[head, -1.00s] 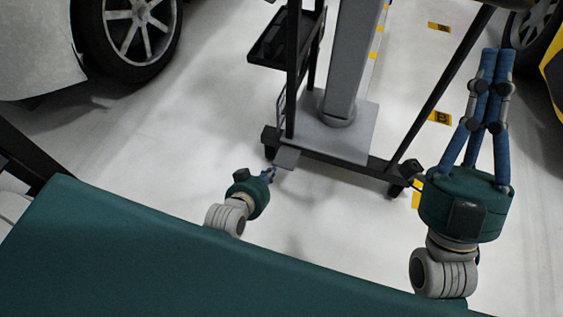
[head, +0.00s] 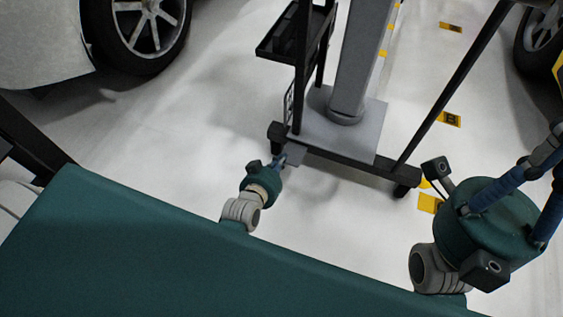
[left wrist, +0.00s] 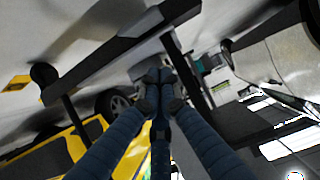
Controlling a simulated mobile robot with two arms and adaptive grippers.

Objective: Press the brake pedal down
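The brake pedal appears to be the small grey plate (head: 297,153) sticking out from the dark base of the wheeled stand. My left gripper (head: 279,160) is low by this plate, its fingertips at or very near its left edge; I cannot tell whether they touch. In the left wrist view, its blue fingers (left wrist: 160,78) come together at the tips with nothing seen between them. The grey plate (left wrist: 146,72) shows just behind the tips, partly hidden. My right gripper (head: 545,160) is at the right edge, its fingertips cut off by the frame.
The stand has a grey column (head: 355,70), a dark shelf (head: 290,38) and a dark base bar (head: 345,168) with casters. Car wheels (head: 140,25) stand at upper left and upper right. The pale floor left of the stand is clear.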

